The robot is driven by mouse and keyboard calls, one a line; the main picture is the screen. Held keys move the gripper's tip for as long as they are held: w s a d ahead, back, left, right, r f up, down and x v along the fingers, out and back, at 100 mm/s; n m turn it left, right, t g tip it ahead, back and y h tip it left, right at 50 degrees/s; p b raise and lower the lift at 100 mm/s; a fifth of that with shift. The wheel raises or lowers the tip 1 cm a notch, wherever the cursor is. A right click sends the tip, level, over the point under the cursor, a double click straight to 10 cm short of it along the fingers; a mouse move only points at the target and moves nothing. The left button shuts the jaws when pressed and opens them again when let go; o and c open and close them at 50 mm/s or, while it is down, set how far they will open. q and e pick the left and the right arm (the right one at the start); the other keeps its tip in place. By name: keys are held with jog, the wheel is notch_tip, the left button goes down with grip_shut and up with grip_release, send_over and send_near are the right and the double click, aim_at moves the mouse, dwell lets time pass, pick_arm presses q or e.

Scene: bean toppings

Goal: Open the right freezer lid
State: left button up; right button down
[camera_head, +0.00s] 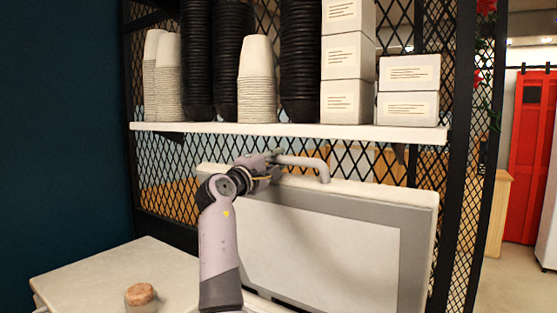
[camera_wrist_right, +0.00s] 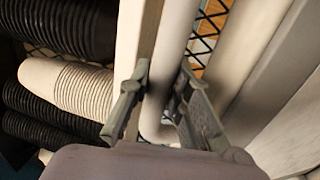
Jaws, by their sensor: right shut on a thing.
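The right freezer lid (camera_head: 318,245) stands raised, close to upright, with its pale inner panel and grey border facing me in the head view. Its curved handle (camera_head: 305,162) runs along the top edge. My right gripper (camera_head: 277,163) is at the left end of this handle, shut on it. In the right wrist view the pale handle bar (camera_wrist_right: 170,75) passes between the two fingers of the right gripper (camera_wrist_right: 160,100). My left gripper is not in view.
A white shelf (camera_head: 290,131) with stacked cups (camera_head: 258,80) and white boxes (camera_head: 348,55) is just above and behind the raised lid. A corked jar (camera_head: 140,296) stands at lower left on a pale surface (camera_head: 110,268). Black mesh (camera_head: 465,200) is behind.

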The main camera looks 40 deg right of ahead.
jog(key=shift+h, duration=0.4)
jog(key=b+v, duration=0.1)
jog(key=v, duration=0.1)
jog(key=b+v, duration=0.1)
jog(key=v, duration=0.2)
jog(key=shift+f, duration=0.4)
jog(key=c, duration=1.5)
grip_release()
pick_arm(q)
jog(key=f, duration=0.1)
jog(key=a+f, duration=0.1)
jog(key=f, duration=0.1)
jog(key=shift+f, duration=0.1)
pick_arm(e)
jog(key=shift+o, duration=0.3)
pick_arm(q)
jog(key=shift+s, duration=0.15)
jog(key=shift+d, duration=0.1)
pick_arm(e)
jog(key=v, duration=1.2)
